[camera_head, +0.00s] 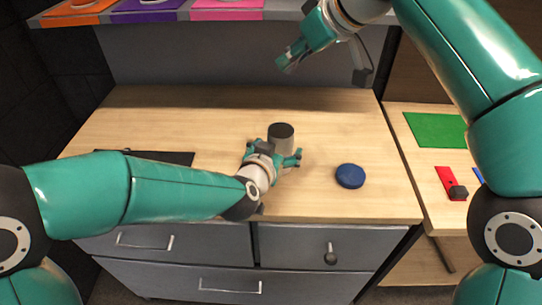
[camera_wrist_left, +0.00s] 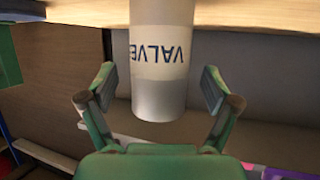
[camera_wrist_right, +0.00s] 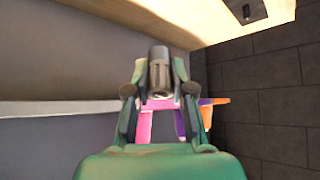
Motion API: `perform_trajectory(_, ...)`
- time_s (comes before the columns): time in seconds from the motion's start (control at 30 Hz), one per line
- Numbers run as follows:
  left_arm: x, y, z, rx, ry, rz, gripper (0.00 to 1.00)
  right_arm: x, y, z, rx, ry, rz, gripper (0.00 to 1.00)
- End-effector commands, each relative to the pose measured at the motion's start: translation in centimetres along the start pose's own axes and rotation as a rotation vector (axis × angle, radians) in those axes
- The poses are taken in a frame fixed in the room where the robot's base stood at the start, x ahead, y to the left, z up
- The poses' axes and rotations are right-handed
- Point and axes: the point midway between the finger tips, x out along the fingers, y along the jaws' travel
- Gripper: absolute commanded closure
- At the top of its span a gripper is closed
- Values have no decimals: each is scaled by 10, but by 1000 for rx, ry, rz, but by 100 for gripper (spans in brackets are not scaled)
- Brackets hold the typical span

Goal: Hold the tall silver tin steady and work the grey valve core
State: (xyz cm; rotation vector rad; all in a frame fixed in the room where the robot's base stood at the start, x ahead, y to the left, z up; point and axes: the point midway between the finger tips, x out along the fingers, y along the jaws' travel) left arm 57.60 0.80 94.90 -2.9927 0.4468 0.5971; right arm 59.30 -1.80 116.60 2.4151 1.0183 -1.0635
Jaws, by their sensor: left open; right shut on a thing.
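The tall silver tin (camera_head: 281,135) stands on the wooden counter, with a dark top. In the left wrist view the tin (camera_wrist_left: 160,100) shows a white label reading "VALVE", upside down. My left gripper (camera_head: 284,162) is open at the tin's near side; its fingers (camera_wrist_left: 160,92) lie on either side of the tin, with gaps showing. My right gripper (camera_head: 287,62) is raised above the back of the counter, away from the tin. In the right wrist view its fingers (camera_wrist_right: 156,90) are shut on the grey valve core (camera_wrist_right: 158,68), a ribbed cylinder. The core is hard to make out in the head view.
A round blue piece (camera_head: 350,176) lies on the counter right of the tin. A black mat (camera_head: 165,158) lies at the left. A shelf with orange, purple and pink mats (camera_head: 226,14) runs along the back. A side table at right bears a green mat (camera_head: 436,130) and a red strip (camera_head: 447,178).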

Motion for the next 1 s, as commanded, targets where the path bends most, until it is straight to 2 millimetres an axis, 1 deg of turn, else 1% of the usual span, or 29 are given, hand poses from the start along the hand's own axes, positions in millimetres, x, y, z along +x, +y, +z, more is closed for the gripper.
perform_trajectory(0.03,8,0,0,0,-1,-1,11,0,0,0,0,1,0,100)
perform_trajectory(0.1,16,0,0,0,-1,0,11,0,0,0,0,1,0,100)
perform_trajectory(0.2,23,0,0,0,0,0,11,0,0,0,0,0,0,100)
perform_trajectory(0.33,27,0,0,0,1,0,11,0,0,0,0,0,0,100)
perform_trajectory(0.57,27,0,0,0,1,0,11,0,0,0,0,0,0,100)
perform_trajectory(0.67,27,0,0,0,0,0,26,0,0,0,0,1,0,100)
perform_trajectory(0.9,27,0,0,0,0,0,66,0,0,0,0,0,0,100)
perform_trajectory(1.0,27,0,0,0,0,0,80,0,0,0,0,0,1,100)
